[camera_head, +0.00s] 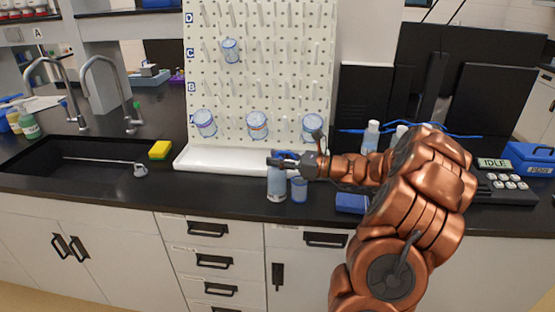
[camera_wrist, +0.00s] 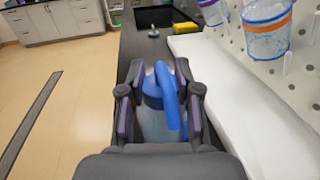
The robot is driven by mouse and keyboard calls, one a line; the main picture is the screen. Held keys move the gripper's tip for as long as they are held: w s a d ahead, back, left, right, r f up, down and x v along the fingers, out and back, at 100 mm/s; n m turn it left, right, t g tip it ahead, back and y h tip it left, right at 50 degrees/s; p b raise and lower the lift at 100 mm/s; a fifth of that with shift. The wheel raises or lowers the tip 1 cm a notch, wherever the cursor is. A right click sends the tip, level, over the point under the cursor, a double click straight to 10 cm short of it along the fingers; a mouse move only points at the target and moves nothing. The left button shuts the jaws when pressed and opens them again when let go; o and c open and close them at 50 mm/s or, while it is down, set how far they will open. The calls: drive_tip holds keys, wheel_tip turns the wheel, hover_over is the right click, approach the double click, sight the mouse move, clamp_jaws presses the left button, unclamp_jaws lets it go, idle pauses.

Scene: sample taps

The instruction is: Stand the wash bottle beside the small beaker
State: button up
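The wash bottle (camera_head: 276,184) is pale blue with a blue cap and stands upright near the front of the black counter, as far as I can tell resting on it. My gripper (camera_head: 284,160) is at its top, reaching in from the right. In the wrist view the bottle's blue cap and bent spout (camera_wrist: 168,97) lie between my two fingers (camera_wrist: 160,100), which press close on both sides of the bottle. The small beaker (camera_head: 299,190) is blue-tinted and stands just right of the bottle, with little or no gap. The beaker is hidden in the wrist view.
A white pegboard (camera_head: 262,95) with hanging beakers stands behind, over a white drip tray (camera_head: 225,160). A sink (camera_head: 75,160) and yellow sponge (camera_head: 160,150) are to the left. A blue box (camera_head: 352,203) lies right of the beaker. The counter left of the bottle is clear.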

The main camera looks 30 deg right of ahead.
drive_tip(key=b+v, duration=0.1)
drive_tip(key=v, duration=1.1)
drive_tip(key=shift+b, duration=0.4)
drive_tip(key=s+a+n+g+y, duration=0.2)
drive_tip(key=a+n+g, duration=0.75)
drive_tip(key=a, duration=1.45)
drive_tip(key=s+a+f+n+g+h, duration=0.3)
drive_tip(key=s+a+n+g, duration=0.3)
drive_tip(key=s+a, duration=0.4)
drive_tip(key=s+d+f+n+h, duration=0.1)
drive_tip(key=s+f+n+h, duration=0.1)
drive_tip(key=s+n+h, duration=0.3)
drive_tip(key=s+d+f+n+h, duration=0.1)
drive_tip(key=s+f+n+h, duration=0.1)
drive_tip(key=s+n+h, duration=0.3)
drive_tip(key=s+n, duration=0.3)
drive_tip(key=s, duration=0.3)
drive_tip(key=shift+s+d+f, duration=0.2)
drive_tip(key=shift+s+d, duration=0.05)
drive_tip(key=shift+d, duration=0.05)
drive_tip(key=shift+g, duration=0.25)
